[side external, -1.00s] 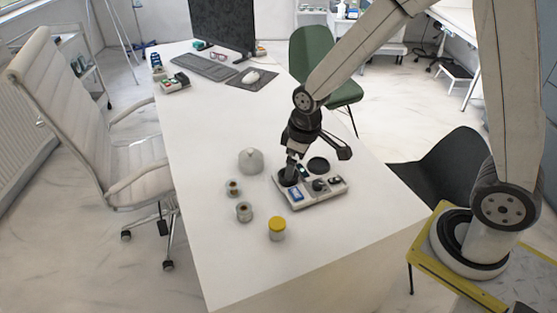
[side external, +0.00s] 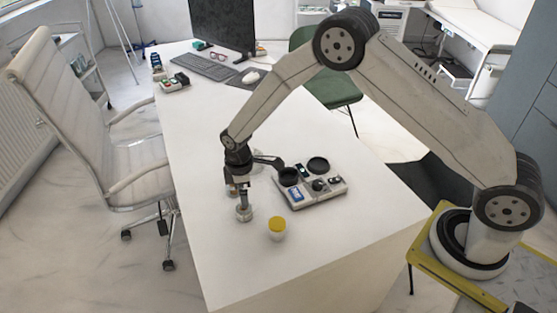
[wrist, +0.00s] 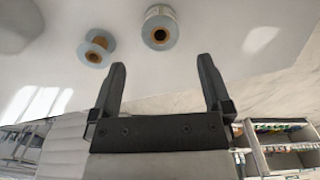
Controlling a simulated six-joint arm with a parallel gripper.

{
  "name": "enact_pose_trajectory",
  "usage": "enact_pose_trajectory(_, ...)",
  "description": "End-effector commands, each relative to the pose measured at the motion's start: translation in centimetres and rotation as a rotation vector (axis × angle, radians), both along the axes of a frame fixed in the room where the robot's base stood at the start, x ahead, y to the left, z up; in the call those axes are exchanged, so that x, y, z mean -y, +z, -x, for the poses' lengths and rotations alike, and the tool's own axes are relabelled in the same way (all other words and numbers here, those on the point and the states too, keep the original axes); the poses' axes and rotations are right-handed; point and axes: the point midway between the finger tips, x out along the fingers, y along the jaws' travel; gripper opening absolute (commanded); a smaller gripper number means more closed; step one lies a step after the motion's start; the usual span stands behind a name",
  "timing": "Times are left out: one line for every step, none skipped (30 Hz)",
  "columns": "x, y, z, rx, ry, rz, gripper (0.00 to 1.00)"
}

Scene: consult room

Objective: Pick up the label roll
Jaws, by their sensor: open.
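Two label rolls with brown cores stand on the white desk. In the wrist view, the larger pale roll (wrist: 160,30) is just beyond the gap between my fingertips, and a smaller grey-blue roll (wrist: 96,48) is to its left. I cannot tell the exact height of the fingertips above the roll.
A grey tray (side external: 318,200) with small items and a dark round opening lies to the right. A white domed object is mostly hidden behind my arm. The desk's front left is clear.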

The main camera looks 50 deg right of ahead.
Motion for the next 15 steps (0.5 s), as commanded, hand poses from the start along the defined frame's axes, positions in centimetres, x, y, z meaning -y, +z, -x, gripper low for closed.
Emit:
enact_pose_trajectory(0.0,-0.1,0.0,-0.001,0.003,0.0,1.0)
enact_pose_trajectory(0.0,-0.1,0.0,-0.001,0.004,0.0,1.0)
enact_pose_trajectory(0.0,-0.1,0.0,-0.001,0.003,0.0,1.0)
enact_pose_trajectory(0.0,-0.1,0.0,-0.001,0.003,0.0,1.0)
enact_pose_trajectory(0.0,-0.2,0.0,-0.001,0.003,0.0,1.0)
enact_pose_trajectory(0.0,-0.3,0.0,-0.001,0.003,0.0,1.0)
enact_pose_trajectory(0.0,-0.5,0.0,-0.001,0.002,0.0,1.0)
enact_pose_trajectory(0.0,-0.6,0.0,-0.001,0.002,0.0,1.0)
enact_pose_trajectory(0.0,-0.9,0.0,-0.002,0.002,0.001,1.0)
enact_pose_trajectory(0.0,-1.2,0.0,-0.003,0.002,0.001,1.0)
enact_pose_trajectory(0.0,-1.4,0.0,-0.003,0.002,0.001,1.0)
enact_pose_trajectory(0.0,-1.8,0.0,-0.004,0.002,0.001,1.0)
enact_pose_trajectory(0.0,-2.0,0.0,-0.003,0.001,0.001,1.0)
enact_pose_trajectory(0.0,-2.2,0.0,-0.003,0.001,0.001,1.0)
enact_pose_trajectory(0.0,-2.4,0.0,-0.001,0.001,0.0,1.0)
